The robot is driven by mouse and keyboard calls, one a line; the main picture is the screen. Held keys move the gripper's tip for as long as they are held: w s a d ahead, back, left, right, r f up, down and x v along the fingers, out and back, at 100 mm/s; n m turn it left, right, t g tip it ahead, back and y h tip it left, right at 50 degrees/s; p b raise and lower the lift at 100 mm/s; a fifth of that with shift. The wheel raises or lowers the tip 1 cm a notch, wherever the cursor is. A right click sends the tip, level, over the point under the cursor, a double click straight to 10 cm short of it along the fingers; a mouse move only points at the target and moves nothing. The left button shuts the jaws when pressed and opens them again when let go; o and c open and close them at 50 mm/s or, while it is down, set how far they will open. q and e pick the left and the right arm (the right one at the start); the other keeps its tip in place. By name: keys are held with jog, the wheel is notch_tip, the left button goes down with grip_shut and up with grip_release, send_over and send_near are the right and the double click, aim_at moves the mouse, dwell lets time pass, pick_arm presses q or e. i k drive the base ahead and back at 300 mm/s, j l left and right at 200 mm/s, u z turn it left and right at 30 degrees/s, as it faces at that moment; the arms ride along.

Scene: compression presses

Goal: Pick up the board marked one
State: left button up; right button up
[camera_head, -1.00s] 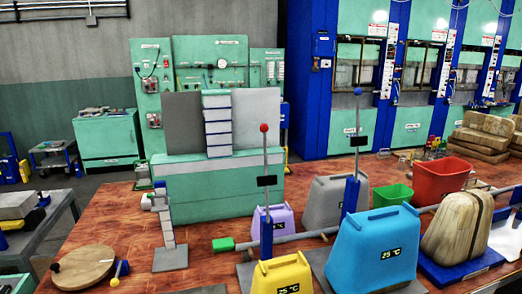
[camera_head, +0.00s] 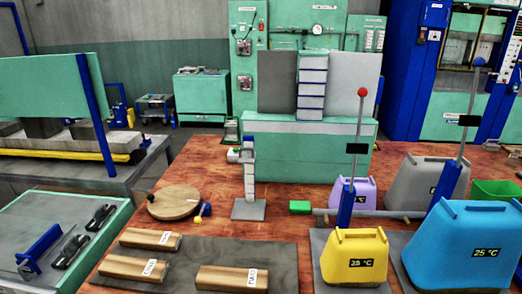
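Three wooden boards with small white labels lie at the bottom left of the head view: a back board (camera_head: 140,236), a front left board (camera_head: 122,263) and a front right board (camera_head: 222,277). They rest on a dark grey mat (camera_head: 195,256) on the red-brown wooden table. The labels are too small for me to tell surely which board is marked one. Neither of my grippers is in view.
A round wooden disc (camera_head: 172,203) and a small grey stand (camera_head: 249,208) are behind the boards. A yellow block (camera_head: 353,258) and a blue block (camera_head: 450,245), both marked 25 °C, stand to the right. A green-edged tray (camera_head: 30,225) with dark tools is at left.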

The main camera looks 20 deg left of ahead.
aim_at(148, 270)
jog(key=k+u, duration=0.1)
jog(key=u, duration=0.4)
jog(key=j+u, duration=0.15)
jog(key=u, duration=0.35)
jog(key=j+u, duration=0.15)
jog(key=u, duration=0.35)
jog(key=k, duration=0.05)
